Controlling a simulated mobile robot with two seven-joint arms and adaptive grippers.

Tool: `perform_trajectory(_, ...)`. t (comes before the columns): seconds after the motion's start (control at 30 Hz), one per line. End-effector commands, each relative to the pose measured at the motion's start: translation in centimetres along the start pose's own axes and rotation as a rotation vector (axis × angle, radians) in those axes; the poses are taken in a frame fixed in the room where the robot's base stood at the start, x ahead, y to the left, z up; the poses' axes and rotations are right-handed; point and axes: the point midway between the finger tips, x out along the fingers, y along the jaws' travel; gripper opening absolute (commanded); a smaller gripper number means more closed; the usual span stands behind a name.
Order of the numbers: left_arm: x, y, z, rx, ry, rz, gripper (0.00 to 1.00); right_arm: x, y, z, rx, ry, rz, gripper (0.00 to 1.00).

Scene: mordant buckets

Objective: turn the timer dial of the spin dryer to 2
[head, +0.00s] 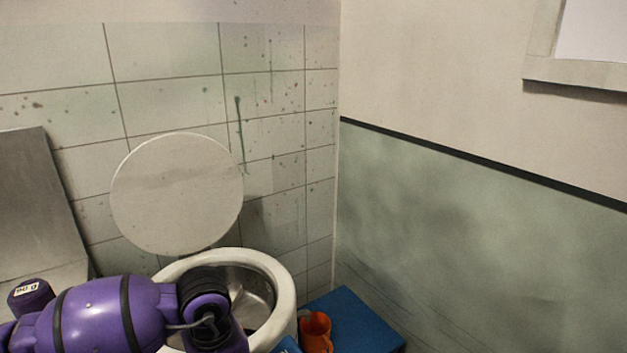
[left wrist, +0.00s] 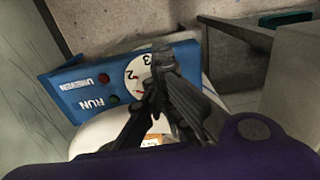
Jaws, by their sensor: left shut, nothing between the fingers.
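The spin dryer (head: 284,275) is a white round tub with its round lid (head: 178,195) raised and the steel drum showing. In the left wrist view its blue panel (left wrist: 62,82) carries RUN and UNEVEN labels, a green light (left wrist: 113,100) and a red light (left wrist: 103,78). The white timer dial (left wrist: 133,67) shows the numbers 2 and 3; its middle and right are hidden behind my fingers. My left gripper (left wrist: 161,58) is shut and empty, its tips over the dial; I cannot tell whether they touch it. In the head view my purple left arm covers the dryer's front. My right gripper is not in view.
An orange mug (head: 315,333) stands on a blue surface (head: 352,318) right of the dryer. A tiled wall is close behind the lid and a green-grey wall is at the right. Grey slab-like walls (left wrist: 240,60) stand beside my gripper in the wrist view.

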Motion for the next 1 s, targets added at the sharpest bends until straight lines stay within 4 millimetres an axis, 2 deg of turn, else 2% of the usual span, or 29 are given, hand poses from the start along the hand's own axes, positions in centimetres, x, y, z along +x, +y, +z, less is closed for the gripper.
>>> perform_trajectory(0.47, -0.5, -0.4, 0.8, 0.003, -0.004, 0.002, 0.00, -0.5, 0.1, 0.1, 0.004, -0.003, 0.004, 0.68)
perform_trajectory(0.9, -5.7, -0.3, 0.8, 0.003, 0.000, 0.005, 0.00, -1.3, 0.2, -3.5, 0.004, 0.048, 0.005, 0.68)
perform_trajectory(1.0, -6.2, -0.4, 0.8, 0.002, -0.001, 0.003, 0.00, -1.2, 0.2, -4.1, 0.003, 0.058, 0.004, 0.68)
